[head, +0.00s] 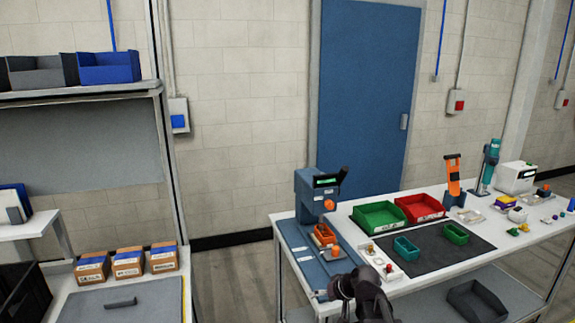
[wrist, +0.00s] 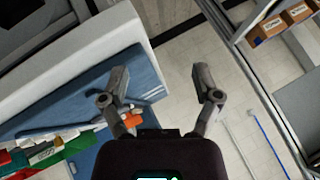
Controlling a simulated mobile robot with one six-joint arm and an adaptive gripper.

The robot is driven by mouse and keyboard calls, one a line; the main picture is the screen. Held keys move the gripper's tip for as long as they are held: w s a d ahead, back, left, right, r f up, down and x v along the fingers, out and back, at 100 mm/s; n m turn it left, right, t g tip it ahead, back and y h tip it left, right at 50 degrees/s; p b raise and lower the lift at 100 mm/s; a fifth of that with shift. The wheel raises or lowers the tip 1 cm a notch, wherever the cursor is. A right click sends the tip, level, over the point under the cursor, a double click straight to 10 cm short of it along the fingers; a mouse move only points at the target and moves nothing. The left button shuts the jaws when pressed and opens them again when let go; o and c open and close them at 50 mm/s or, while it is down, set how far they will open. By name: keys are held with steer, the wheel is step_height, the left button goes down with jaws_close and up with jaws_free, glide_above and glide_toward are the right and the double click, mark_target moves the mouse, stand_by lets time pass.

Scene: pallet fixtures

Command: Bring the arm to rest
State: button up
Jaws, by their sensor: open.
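My gripper (wrist: 160,84) is open in the wrist view, its two grey fingers spread wide with nothing held between them. Pale tiled flooring shows behind the gap. Beyond the left finger lies a blue surface with an orange item (wrist: 133,119), partly hidden by that finger. In the head view a dark part of my arm (head: 362,292) rises from the bottom edge, in front of the white workbench (head: 432,279). The fingers cannot be made out clearly there.
A shelf with boxes (head: 128,262) stands left. Floor lies between.

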steer(key=s+d+f+g+h, duration=0.2)
steer(key=s+d+h, duration=0.1)
steer(key=s, duration=0.4)
steer(key=s+d+f+m+g+h, duration=0.1)
steer(key=s+d+f+g+h, duration=0.1)
steer(key=s, duration=0.5)
steer(key=shift+s+d+f+g+h, duration=0.2)
steer(key=shift+d+g+h, duration=0.3)
steer(key=shift+d+g, duration=0.2)
